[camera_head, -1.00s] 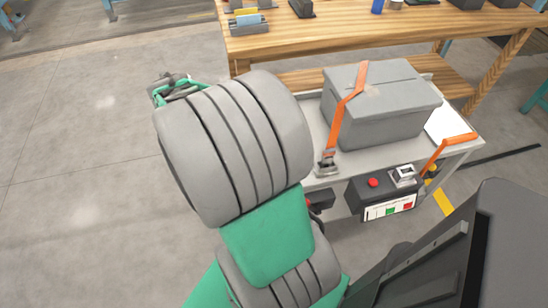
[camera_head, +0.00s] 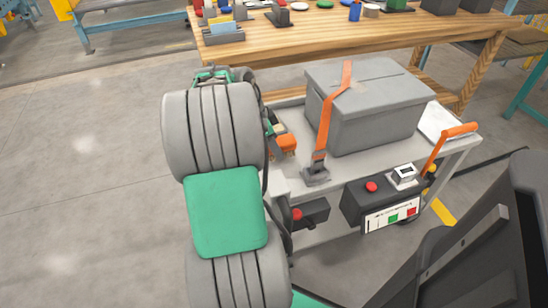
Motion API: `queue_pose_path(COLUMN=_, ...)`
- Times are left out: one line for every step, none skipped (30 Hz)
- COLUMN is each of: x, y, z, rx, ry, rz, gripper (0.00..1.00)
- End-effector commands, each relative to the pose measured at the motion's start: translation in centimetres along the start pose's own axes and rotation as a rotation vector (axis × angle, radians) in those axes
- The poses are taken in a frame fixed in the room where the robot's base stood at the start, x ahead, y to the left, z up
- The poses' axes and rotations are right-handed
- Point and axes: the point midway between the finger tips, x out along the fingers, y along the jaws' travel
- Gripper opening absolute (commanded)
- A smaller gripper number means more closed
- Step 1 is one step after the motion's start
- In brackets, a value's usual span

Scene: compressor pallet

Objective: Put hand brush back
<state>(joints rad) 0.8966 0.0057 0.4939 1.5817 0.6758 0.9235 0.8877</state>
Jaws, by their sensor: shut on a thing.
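The hand brush (camera_head: 286,142) shows as a small orange piece just right of my arm, above the left part of the grey cart top. The rest of it is hidden behind my arm. My gripper (camera_head: 271,124) is mostly hidden by my grey and green arm links. Only a dark and green sliver of it shows, and it is shut on the brush. I cannot tell whether the brush touches the cart top.
The cart (camera_head: 377,147) carries a large grey box (camera_head: 365,110) with an orange strap (camera_head: 334,105). A control box (camera_head: 382,203) with a red button hangs on its front. Behind stands a wooden workbench (camera_head: 330,36) with small items. Floor at left is clear.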

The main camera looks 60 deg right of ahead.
Motion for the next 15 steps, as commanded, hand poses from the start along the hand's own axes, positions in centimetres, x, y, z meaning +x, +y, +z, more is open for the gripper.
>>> queue_pose_path(x=1.5, y=0.1, z=0.6, rx=-0.003, ry=-0.001, rz=0.004, gripper=0.00)
queue_pose_path(x=2.0, y=0.0, z=0.8, rx=-0.003, ry=0.000, rz=0.003, gripper=0.00)
queue_pose_path(x=2.5, y=0.0, z=1.0, rx=-0.002, ry=0.000, rz=0.002, gripper=0.00)
queue_pose_path(x=2.7, y=0.0, z=1.1, rx=-0.002, ry=0.000, rz=0.002, gripper=0.00)
queue_pose_path(x=2.8, y=0.0, z=1.1, rx=-0.002, ry=0.000, rz=0.001, gripper=0.00)
queue_pose_path(x=2.7, y=0.0, z=1.1, rx=-0.002, ry=0.000, rz=0.000, gripper=0.00)
queue_pose_path(x=2.7, y=-0.1, z=1.1, rx=-0.002, ry=0.000, rz=0.000, gripper=0.00)
queue_pose_path(x=2.6, y=-0.1, z=1.1, rx=-0.002, ry=0.000, rz=0.000, gripper=0.00)
queue_pose_path(x=2.6, y=0.0, z=1.1, rx=-0.002, ry=0.000, rz=0.000, gripper=0.00)
queue_pose_path(x=2.6, y=0.0, z=1.1, rx=-0.002, ry=0.000, rz=0.000, gripper=0.00)
queue_pose_path(x=2.7, y=0.0, z=1.1, rx=-0.002, ry=0.000, rz=0.000, gripper=0.00)
queue_pose_path(x=2.8, y=0.0, z=1.1, rx=-0.002, ry=0.000, rz=0.000, gripper=0.00)
queue_pose_path(x=2.9, y=0.0, z=1.2, rx=-0.003, ry=0.000, rz=0.000, gripper=0.00)
queue_pose_path(x=3.0, y=0.0, z=1.2, rx=-0.003, ry=0.000, rz=0.000, gripper=0.00)
queue_pose_path(x=3.0, y=0.0, z=1.2, rx=-0.003, ry=0.000, rz=0.000, gripper=0.49)
